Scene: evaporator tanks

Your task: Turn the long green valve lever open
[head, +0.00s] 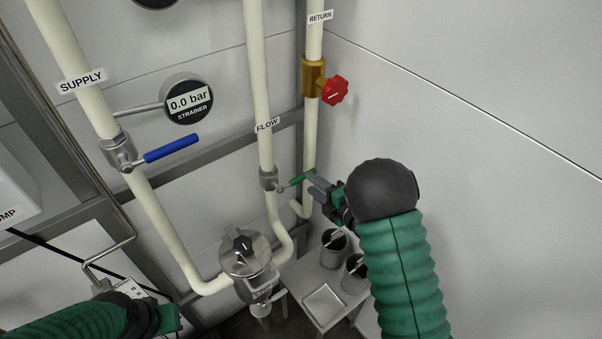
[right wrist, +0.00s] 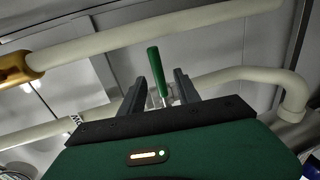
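The long green lever (head: 302,177) sits on a metal valve (head: 268,179) on the FLOW pipe (head: 258,90) in the head view. It points right and slightly up, away from the valve. My right gripper (head: 313,183) is at the lever's outer end. In the right wrist view, the green lever (right wrist: 156,72) stands between the two dark fingers of my right gripper (right wrist: 157,88), with a gap on both sides. The fingers are open. My left gripper (head: 165,318) is low at the left in the head view; its fingers cannot be made out.
A blue lever (head: 171,148) is on the SUPPLY pipe (head: 66,55), near a 0.0 bar gauge (head: 187,99). A red knob (head: 334,90) is on the RETURN pipe (head: 312,130). A strainer housing (head: 245,254) and a small table (head: 302,280) with cups stand below.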

